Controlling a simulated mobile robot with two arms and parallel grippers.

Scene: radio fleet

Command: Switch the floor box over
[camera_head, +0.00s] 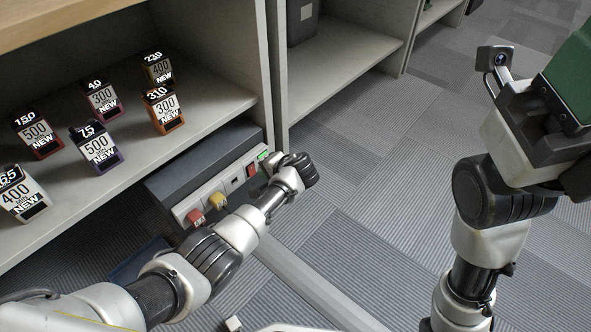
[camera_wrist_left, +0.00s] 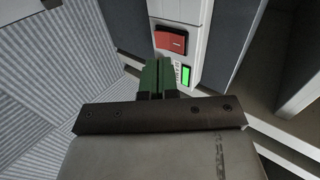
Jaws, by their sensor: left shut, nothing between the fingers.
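The floor box (camera_head: 205,165) is a long grey box with a white front panel, low at the shelf's edge in the head view. Its panel carries a red rocker switch (camera_head: 251,170) and a lit green indicator (camera_head: 263,155) at the far end. Both show in the left wrist view, the switch (camera_wrist_left: 171,41) above the green light (camera_wrist_left: 186,75). My left gripper (camera_wrist_left: 157,78) is shut and empty, its green fingertips in front of the panel's edge, just left of the light; I cannot tell if they touch. My right gripper (camera_head: 570,70) is raised at the right, cut off by the picture edge.
A red plug (camera_head: 196,216) and a yellow plug (camera_head: 217,201) sit in the panel's near end. Several labelled small boxes (camera_head: 96,147) stand on the shelf (camera_head: 200,110) above. A dark bin (camera_head: 302,22) stands in the neighbouring shelf. Carpet (camera_head: 370,190) is clear between my arms.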

